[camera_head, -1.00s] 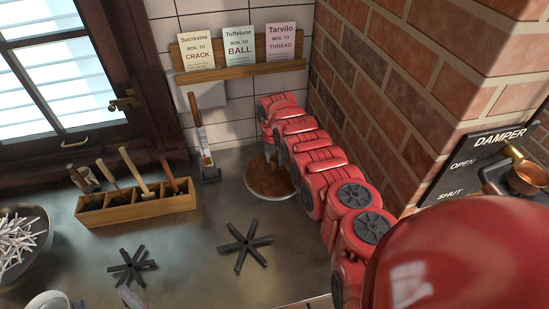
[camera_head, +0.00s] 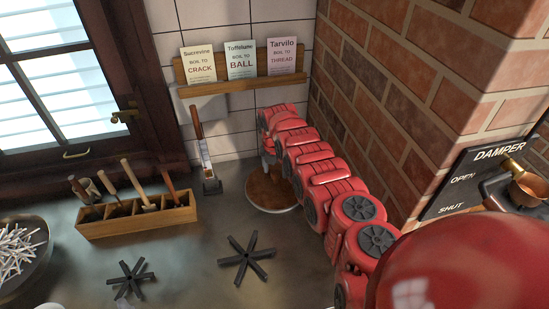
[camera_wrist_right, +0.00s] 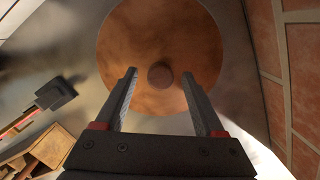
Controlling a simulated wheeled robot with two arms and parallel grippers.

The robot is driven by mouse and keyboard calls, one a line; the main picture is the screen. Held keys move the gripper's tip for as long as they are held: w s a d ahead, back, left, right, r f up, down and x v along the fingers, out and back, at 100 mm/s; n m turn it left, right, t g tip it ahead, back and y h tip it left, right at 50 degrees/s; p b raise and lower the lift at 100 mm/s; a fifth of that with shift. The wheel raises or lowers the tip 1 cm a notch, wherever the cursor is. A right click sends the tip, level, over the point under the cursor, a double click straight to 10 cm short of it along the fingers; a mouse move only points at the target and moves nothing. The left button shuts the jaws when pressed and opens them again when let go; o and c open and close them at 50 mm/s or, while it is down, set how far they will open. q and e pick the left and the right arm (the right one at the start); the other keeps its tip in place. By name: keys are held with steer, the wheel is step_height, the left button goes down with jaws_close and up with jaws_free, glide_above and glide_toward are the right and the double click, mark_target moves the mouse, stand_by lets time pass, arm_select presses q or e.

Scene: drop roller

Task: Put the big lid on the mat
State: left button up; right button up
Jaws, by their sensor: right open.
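The big lid (camera_head: 272,190) is a round copper-brown disc, lying flat on the dark counter near the tiled back wall. In the right wrist view the lid (camera_wrist_right: 125,50) fills the upper middle, with its round knob (camera_wrist_right: 160,75) at the centre. My right gripper (camera_wrist_right: 160,88) is open above it, its two fingers on either side of the knob with gaps showing. In the head view the right gripper (camera_head: 267,158) hangs over the lid's far left part, partly covering it. A pale edge shows around the lid; I cannot tell whether this is the mat. My left gripper is not seen.
A wooden tool box (camera_head: 135,219) and an upright paddle tool (camera_head: 206,160) stand left of the lid. Two black star-shaped trivets (camera_head: 247,258) lie in front. The brick wall (camera_head: 400,90) closes the right side, close to my red arm.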

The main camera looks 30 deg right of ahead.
mark_target(274, 176)
step_height(274, 176, up, 3)
steer(key=shift+s+f+p, duration=0.1)
steer(key=shift+p, duration=0.3)
step_height(274, 176, up, 8)
steer(key=a+b, duration=0.1)
steer(key=b, duration=0.1)
steer(key=shift+s+r+b, duration=0.25)
steer(key=shift+s+b, duration=0.1)
steer(key=shift+s, duration=0.1)
